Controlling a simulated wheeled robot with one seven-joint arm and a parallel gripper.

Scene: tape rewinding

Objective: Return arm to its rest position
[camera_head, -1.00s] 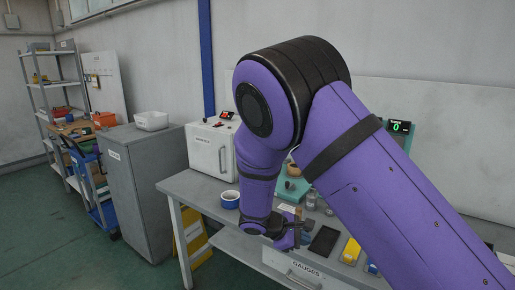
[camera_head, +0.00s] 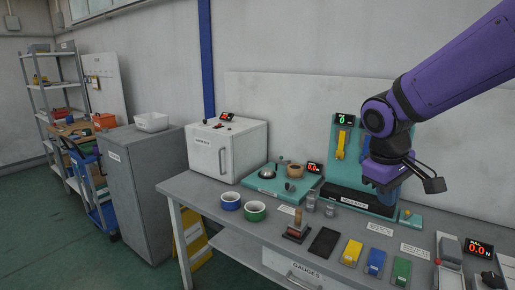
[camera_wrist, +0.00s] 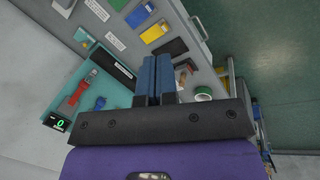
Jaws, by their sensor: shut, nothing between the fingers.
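My purple arm (camera_head: 460,65) reaches in from the upper right in the head view and is bent at the wrist. My gripper (camera_head: 388,188) hangs above the right part of the bench, in front of the teal stand, clear of the bench top. In the wrist view its two blue fingers (camera_wrist: 156,75) are together with nothing between them. The blue tape roll (camera_head: 231,201) and the green tape roll (camera_head: 255,211) stand side by side on the bench's left part, well away from the gripper. The green roll also shows in the wrist view (camera_wrist: 203,94).
The bench (camera_head: 215,190) holds a white cabinet (camera_head: 226,150), a teal tray (camera_head: 264,185), a black pad (camera_head: 324,242), and yellow, blue and green blocks (camera_head: 401,271). The teal stand (camera_head: 338,158) with a display rises behind. Air above the bench's left side is free.

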